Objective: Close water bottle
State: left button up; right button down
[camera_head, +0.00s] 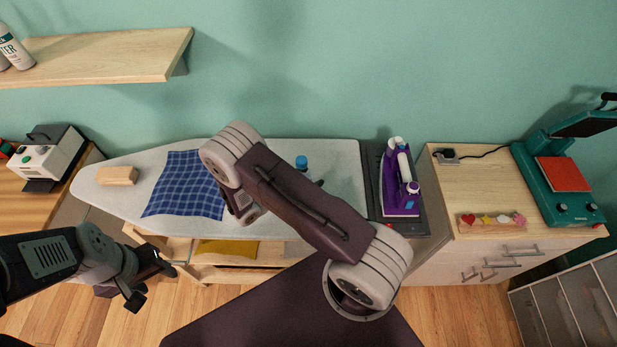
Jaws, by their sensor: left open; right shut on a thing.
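A small blue piece (302,162), which looks like the top of the water bottle, shows above the ironing board just behind my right forearm. The rest of the bottle is hidden by that arm. My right gripper (317,182) is mostly hidden too; a dark bit of it shows just below and right of the blue piece. It is shut on the bottle, but I cannot tell on which part. My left gripper (153,279) is open and empty, low at the left in front of the board.
The ironing board (265,215) carries a blue checked cloth (187,185) and a wooden block (117,175). A purple iron (400,180) stands at its right end. A cabinet (470,185) with a teal heat press (560,175) stands right. A shelf (110,55) overhangs the upper left.

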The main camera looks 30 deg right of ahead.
jog(key=shift+f, duration=0.15)
jog(key=c, duration=0.5)
grip_release()
jog(key=shift+r, duration=0.35)
jog(key=b+v, duration=0.2)
jog(key=v, duration=1)
jog(key=shift+f, duration=0.2)
